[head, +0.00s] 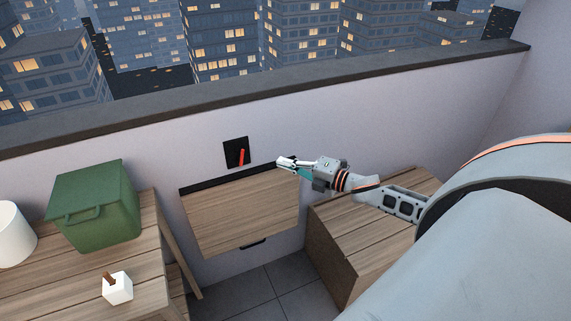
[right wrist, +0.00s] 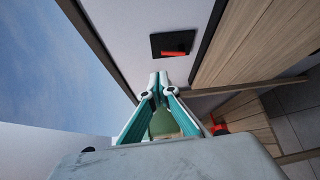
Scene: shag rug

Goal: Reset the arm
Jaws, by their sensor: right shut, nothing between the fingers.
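My right arm comes in from the right in the head view, its grey upper part large in the right foreground. My right gripper (head: 285,162) is shut and empty, in front of the pale wall, just right of a black wall plate (head: 231,150) with a red lever (head: 242,157). In the right wrist view the fingertips (right wrist: 160,77) are together, and the plate (right wrist: 159,43) and red lever (right wrist: 174,53) show beyond them, apart from the fingers. My left gripper is not in view.
A wooden wall panel (head: 240,217) with a dark handle is below the plate. A wooden bench (head: 350,250) is under my right arm.

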